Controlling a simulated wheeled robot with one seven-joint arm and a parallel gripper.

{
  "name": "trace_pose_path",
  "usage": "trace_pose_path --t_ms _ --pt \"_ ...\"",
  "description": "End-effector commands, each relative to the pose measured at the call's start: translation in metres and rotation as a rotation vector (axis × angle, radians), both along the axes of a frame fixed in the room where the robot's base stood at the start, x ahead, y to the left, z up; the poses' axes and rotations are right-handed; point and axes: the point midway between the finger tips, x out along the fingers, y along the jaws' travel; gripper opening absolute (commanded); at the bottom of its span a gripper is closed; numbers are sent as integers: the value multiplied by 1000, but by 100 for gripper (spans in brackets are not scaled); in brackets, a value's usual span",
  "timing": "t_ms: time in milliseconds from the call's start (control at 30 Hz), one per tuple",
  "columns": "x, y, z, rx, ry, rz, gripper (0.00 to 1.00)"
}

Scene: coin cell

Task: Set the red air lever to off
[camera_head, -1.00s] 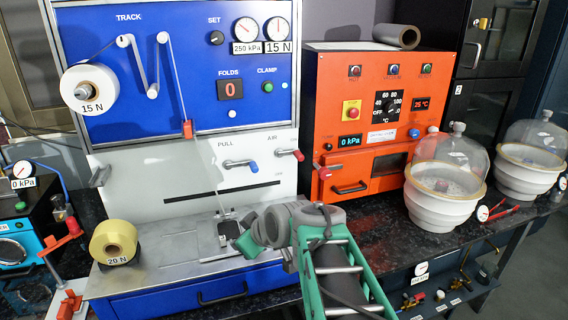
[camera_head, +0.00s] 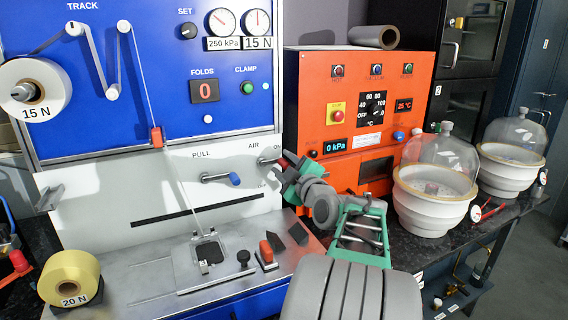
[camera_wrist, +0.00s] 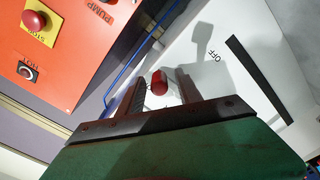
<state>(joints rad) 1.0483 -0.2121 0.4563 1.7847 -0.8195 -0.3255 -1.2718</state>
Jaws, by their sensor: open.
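The red air lever (camera_head: 267,161) sticks out from the white panel under the AIR label, its handle near the ON mark and partly hidden by my gripper. In the wrist view its red end (camera_wrist: 159,82) shows between my two dark fingers, with a gap on either side. My gripper (camera_wrist: 162,92) is open around the red end, not closed on it. In the head view my gripper (camera_head: 285,163) is at the panel beside the lever. The OFF mark (camera_wrist: 214,55) is on the panel to the right in the wrist view.
The blue-tipped PULL lever (camera_head: 234,179) is just left of the air lever. An orange control box (camera_head: 310,105) stands close on the right, with glass-domed white vessels (camera_head: 434,195) beyond it. A red-topped part (camera_head: 266,250) and black pieces sit on the steel deck below.

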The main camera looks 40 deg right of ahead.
Motion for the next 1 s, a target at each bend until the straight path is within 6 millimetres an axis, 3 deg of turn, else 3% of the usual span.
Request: trace_pose_path --t_ms 200,700,1000 --pt "0 -1 0 0 0 -2 41" --pt "-1 -1 0 0 1 -3 0" --pt "-1 -1 -1 1 1 -3 0"
